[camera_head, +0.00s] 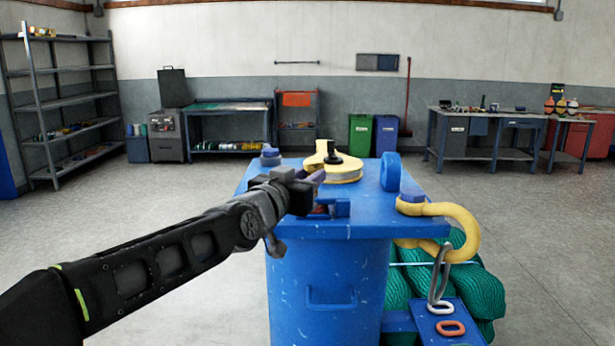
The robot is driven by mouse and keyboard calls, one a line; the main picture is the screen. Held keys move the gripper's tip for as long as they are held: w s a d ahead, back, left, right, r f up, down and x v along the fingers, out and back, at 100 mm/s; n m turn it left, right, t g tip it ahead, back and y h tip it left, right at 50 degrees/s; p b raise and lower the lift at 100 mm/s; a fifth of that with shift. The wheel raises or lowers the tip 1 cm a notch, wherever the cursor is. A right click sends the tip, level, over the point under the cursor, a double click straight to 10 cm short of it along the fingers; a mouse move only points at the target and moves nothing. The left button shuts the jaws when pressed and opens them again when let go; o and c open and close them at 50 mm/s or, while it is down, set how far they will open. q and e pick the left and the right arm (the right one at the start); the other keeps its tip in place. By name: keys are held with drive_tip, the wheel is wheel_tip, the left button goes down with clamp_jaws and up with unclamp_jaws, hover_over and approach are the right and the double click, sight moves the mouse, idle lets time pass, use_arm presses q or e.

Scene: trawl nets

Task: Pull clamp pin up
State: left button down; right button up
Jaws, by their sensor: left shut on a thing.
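My left gripper (308,183) reaches in from the left over the near edge of the blue stand's top (365,218). It is shut on what looks like the clamp pin, which its fingers mostly hide. Just below the fingertips is a small blue bracket (342,208) with a reddish part inside, at the front of the top. I cannot tell how far the pin sits in the bracket. Behind the gripper, a yellow plate-like fitting (345,174) with a black knob (333,158) lies on the top. My right gripper is not in view.
A blue upright lug (390,172) and a yellow shackle (462,230) stand at the right of the top. A metal link (438,275) hangs below the shackle, beside green netting (480,290). Open floor lies on both sides; shelves and benches are far back.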

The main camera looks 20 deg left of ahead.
use_arm(q)
drive_tip(key=shift+d+r, duration=0.2)
drive_tip(key=shift+r, duration=0.1)
drive_tip(key=c, duration=1.2)
unclamp_jaws()
drive_tip(key=shift+c, duration=0.2)
drive_tip(key=shift+f, duration=0.1)
drive_tip(key=shift+s, duration=0.1)
drive_tip(key=shift+s+a, duration=0.1)
drive_tip(key=shift+s, duration=0.1)
drive_tip(key=b+v, duration=0.2)
drive_tip(key=v, duration=0.5)
drive_tip(key=shift+b, duration=0.35)
